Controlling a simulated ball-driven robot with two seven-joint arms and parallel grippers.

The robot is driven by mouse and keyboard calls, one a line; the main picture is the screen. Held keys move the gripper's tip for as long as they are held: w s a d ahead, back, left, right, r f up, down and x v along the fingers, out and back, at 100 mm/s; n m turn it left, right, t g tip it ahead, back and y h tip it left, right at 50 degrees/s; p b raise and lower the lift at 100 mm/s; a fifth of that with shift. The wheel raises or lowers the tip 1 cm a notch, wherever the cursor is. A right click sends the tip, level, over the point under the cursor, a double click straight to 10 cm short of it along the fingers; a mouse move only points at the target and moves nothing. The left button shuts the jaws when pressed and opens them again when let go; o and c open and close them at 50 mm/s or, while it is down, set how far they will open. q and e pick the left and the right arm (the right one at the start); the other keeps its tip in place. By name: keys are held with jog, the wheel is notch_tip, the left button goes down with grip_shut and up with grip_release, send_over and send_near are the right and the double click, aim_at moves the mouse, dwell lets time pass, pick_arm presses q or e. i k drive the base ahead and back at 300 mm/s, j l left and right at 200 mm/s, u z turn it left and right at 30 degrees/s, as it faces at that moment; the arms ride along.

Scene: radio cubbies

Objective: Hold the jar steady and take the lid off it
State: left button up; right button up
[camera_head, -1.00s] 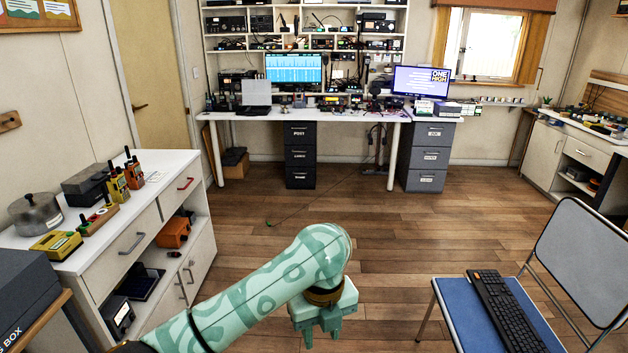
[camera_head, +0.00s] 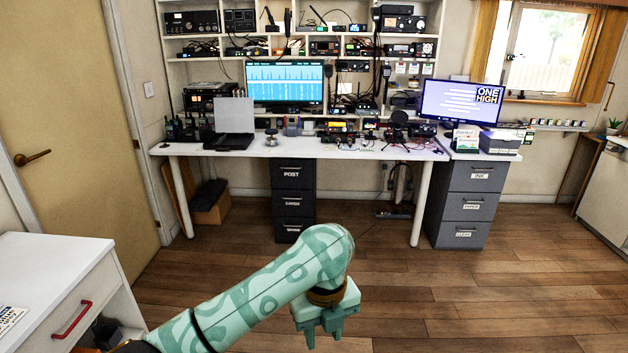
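My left gripper (camera_head: 324,333) hangs over the wooden floor at the bottom middle of the head view. Its two fingers point down with a gap between them, and nothing is held. No jar is clear enough to name for certain. A small silvery object (camera_head: 271,138) stands on the white desk (camera_head: 240,151), right of the laptop; it is too small to tell whether it is a lidded jar. My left gripper is well short of the desk and apart from it. My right gripper is not in view.
Dark drawer units (camera_head: 293,200) stand under the desk, with a cardboard box (camera_head: 212,207) at left. A white cabinet (camera_head: 45,275) with a red handle is at the lower left. The wooden floor (camera_head: 480,300) ahead and to the right is clear.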

aim_at(272, 140)
jog(key=i, duration=2.75)
jog(key=i+u, duration=0.15)
jog(key=i, duration=0.25)
jog(key=i+l+u, duration=0.2)
jog(key=i, duration=0.25)
jog(key=i+l+u, duration=0.15)
jog(key=i, duration=0.25)
jog(key=i+l+u, duration=0.15)
jog(key=i, duration=0.25)
jog(key=i+l+u, duration=0.85)
